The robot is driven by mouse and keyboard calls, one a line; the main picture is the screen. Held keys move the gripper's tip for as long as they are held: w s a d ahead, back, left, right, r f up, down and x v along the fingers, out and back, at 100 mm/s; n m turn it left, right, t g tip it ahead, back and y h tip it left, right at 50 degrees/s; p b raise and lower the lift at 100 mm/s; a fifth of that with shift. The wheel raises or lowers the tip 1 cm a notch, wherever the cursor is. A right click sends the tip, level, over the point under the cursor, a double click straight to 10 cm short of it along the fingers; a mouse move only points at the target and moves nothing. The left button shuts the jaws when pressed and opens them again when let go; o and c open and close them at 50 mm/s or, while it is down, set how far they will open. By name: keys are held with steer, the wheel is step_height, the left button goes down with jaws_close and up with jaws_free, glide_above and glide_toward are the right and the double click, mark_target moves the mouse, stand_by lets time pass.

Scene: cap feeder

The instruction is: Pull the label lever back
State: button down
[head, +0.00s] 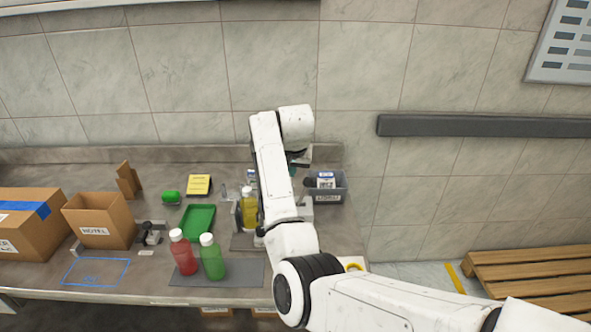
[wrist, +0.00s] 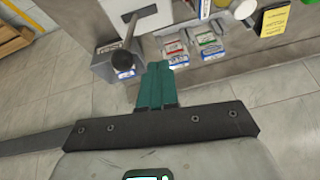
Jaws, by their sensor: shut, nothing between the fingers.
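The lever (wrist: 129,32) shows in the wrist view as a thin metal rod with a black ball knob (wrist: 122,59) at its end. It rises from a pale machine block at the top of the picture. My gripper (wrist: 158,68) has teal fingers, closed together and empty. The fingertips appear just right of the knob in that view, with a visible gap to it. I cannot tell the depth between them. In the head view my arm hides most of the lever's machine and much of the gripper.
A grey bin (head: 330,197) with labels stands at the bench's right end. A yellow bottle (head: 250,212) is beside my arm. Red (head: 185,255) and green (head: 212,262) bottles stand on a dark mat. A green tray (head: 198,222) and cartons (head: 100,222) are further left. Wooden slats (head: 535,275) lie right.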

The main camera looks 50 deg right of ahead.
steer(key=b+v, duration=0.1)
steer(key=v, duration=0.8)
steer(key=shift+s+d+b, duration=0.2)
steer(key=shift+s+b, duration=0.15)
steer(key=shift+s, duration=0.05)
steer(key=shift+r, duration=0.1)
